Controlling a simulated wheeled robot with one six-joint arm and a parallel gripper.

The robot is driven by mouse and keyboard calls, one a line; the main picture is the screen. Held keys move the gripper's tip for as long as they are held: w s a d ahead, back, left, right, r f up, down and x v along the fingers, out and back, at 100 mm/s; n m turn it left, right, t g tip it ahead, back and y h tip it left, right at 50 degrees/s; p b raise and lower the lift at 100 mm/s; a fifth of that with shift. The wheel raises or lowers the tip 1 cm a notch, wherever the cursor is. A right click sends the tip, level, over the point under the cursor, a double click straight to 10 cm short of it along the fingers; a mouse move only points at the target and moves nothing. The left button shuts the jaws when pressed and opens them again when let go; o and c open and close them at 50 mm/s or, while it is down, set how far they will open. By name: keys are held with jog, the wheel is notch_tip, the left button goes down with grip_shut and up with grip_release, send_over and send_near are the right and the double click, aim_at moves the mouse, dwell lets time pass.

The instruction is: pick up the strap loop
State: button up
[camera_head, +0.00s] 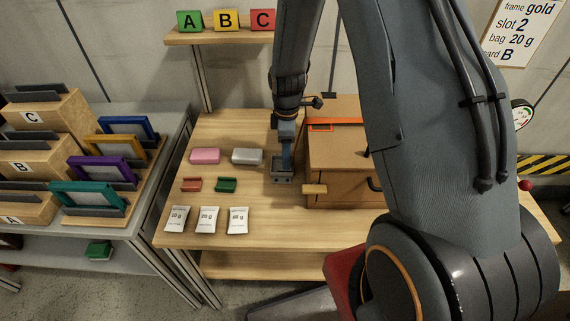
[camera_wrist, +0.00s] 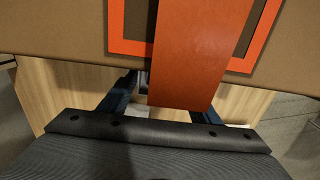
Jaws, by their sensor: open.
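The strap loop shows as a broad flat orange strap (camera_wrist: 190,60) in the wrist view. It runs down from the top over a brown box and ends in front of my gripper. In the head view the orange strap (camera_head: 345,121) lies along the top of the box (camera_head: 340,151). My gripper (camera_wrist: 168,85) has its blue fingers spread, one on each side of the strap in the picture. The strap hides part of the right finger. I cannot tell whether it lies between the fingers or nearer the camera. In the head view my gripper (camera_head: 286,158) is beside the box's left side.
An orange square outline (camera_wrist: 129,46) marks the box. Left on the table (camera_head: 225,124) lie a pink block (camera_head: 205,156), a grey block (camera_head: 247,156), small red and green pieces, and white bags (camera_head: 207,219). A shelf with lettered blocks (camera_head: 226,20) stands behind.

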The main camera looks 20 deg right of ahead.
jog(key=shift+f, duration=0.85)
grip_shut()
jog(key=shift+r, duration=0.1)
